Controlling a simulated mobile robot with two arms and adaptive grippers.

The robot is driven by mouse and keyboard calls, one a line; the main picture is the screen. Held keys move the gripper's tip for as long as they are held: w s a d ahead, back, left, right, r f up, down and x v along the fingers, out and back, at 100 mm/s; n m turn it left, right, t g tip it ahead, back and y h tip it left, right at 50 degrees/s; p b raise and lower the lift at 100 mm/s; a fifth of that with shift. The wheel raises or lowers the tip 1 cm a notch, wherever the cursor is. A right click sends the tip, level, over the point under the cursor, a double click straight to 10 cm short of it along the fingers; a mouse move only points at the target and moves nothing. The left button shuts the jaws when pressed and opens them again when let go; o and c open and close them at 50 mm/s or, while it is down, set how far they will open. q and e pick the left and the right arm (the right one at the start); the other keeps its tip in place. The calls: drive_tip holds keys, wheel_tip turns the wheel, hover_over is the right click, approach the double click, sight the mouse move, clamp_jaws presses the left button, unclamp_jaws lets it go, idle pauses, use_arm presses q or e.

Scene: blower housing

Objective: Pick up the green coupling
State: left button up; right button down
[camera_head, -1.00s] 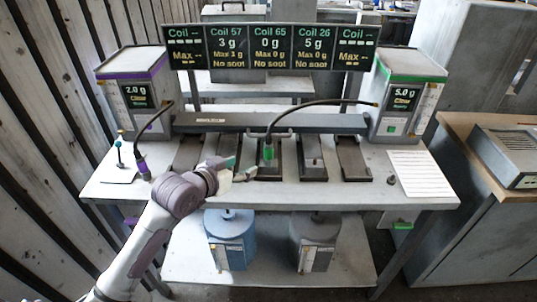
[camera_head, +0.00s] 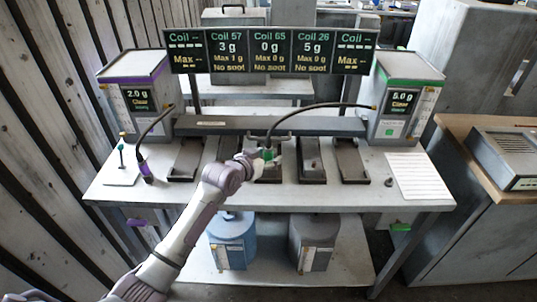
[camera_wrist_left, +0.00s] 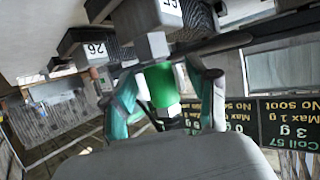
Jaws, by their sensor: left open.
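The green coupling (camera_head: 268,155) hangs at the end of a black hose above the middle coil slot of the workbench. In the left wrist view the green coupling (camera_wrist_left: 162,85) sits between the fingers of my left gripper (camera_wrist_left: 165,90). The fingers stand apart on either side of it, and I cannot tell whether either touches it. In the head view my left gripper (camera_head: 266,158) is at the coupling and partly covers it. My right gripper does not show.
A purple coupling (camera_head: 146,172) stands at the bench's left. A purple-topped blower box (camera_head: 137,85) and a green-topped one (camera_head: 407,95) flank the display board (camera_head: 270,50). A white sheet (camera_head: 418,176) lies at right. Blue (camera_head: 231,240) and grey (camera_head: 314,242) canisters stand below.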

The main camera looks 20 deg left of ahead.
sight(267, 146)
use_arm(q)
drive_tip(key=shift+w+d+f, duration=0.1)
drive_tip(key=shift+w+f, duration=0.1)
drive_tip(key=shift+w, duration=0.25)
drive_tip(key=shift+s, duration=0.1)
clamp_jaws()
drive_tip(key=shift+r, duration=0.15)
wheel_tip(267, 146, up, 4)
drive_tip(key=shift+r+b, duration=0.15)
drive_tip(key=shift+b, duration=0.4)
drive_tip(key=s+d+r+b, duration=0.1)
drive_tip(key=s+d+r, duration=0.2)
drive_tip(key=d+r, duration=0.3)
drive_tip(key=d, duration=0.5)
drive_tip(key=shift+d+r+b, duration=0.15)
drive_tip(key=shift+r+b, duration=0.15)
